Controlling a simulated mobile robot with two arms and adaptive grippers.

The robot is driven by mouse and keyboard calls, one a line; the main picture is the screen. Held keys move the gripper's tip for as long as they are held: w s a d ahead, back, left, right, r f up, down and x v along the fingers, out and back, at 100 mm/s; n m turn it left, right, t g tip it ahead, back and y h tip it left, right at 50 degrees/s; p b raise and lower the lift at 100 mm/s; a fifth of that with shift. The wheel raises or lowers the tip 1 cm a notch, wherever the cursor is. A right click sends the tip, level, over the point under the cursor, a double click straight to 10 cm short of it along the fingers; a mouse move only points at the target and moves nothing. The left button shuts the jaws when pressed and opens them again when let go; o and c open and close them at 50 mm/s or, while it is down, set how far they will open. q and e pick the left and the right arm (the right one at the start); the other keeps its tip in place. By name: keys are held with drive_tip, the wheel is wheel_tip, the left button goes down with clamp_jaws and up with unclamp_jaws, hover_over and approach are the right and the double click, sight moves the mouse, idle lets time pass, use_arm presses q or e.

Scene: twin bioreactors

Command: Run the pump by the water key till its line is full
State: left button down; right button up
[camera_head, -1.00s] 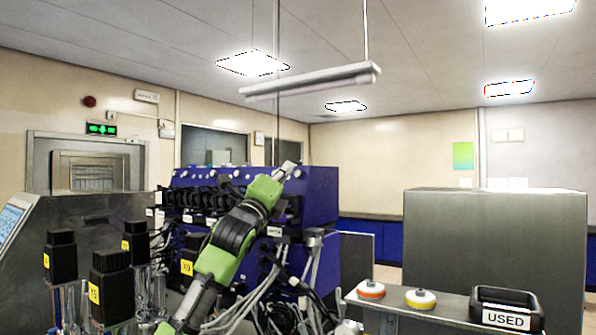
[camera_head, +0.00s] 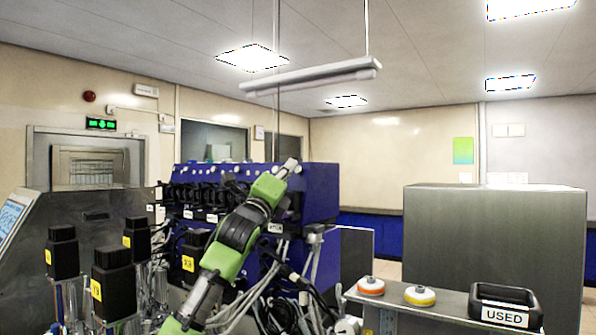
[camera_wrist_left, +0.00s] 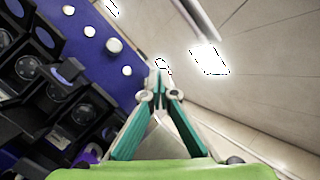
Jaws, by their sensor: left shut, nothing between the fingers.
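The blue pump cabinet (camera_head: 318,190) stands at the middle, with a row of black pump heads (camera_head: 205,195) on its front. White round keys show along its upper part, and several show large in the left wrist view (camera_wrist_left: 114,45). I cannot read which one is the water key. My left gripper (camera_head: 291,163) is shut and empty at the cabinet's upper right end. In the left wrist view its fingertips (camera_wrist_left: 160,76) meet to the right of the nearest key (camera_wrist_left: 127,70); contact cannot be told. The pump's line and how full it is cannot be made out. My right gripper is not in view.
Loose tubes and cables (camera_head: 290,285) hang below the cabinet. At the right a shelf holds an orange-rimmed disc (camera_head: 371,287), a yellow-rimmed disc (camera_head: 420,296) and a black USED bin (camera_head: 506,309).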

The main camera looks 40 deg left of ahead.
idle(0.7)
use_arm(q)
drive_tip(key=shift+w+f+p, duration=0.15)
drive_tip(key=shift+w+p, duration=0.25)
drive_tip(key=shift+w+a+f+p, duration=0.1)
drive_tip(key=shift+w+f+p, duration=0.1)
drive_tip(key=shift+w+p, duration=0.4)
idle(1.5)
drive_tip(key=shift+s, duration=0.15)
drive_tip(key=shift+s+r+b, duration=0.2)
drive_tip(key=shift+s+b, duration=0.1)
drive_tip(key=shift+s, duration=0.3)
drive_tip(key=shift+s, duration=0.1)
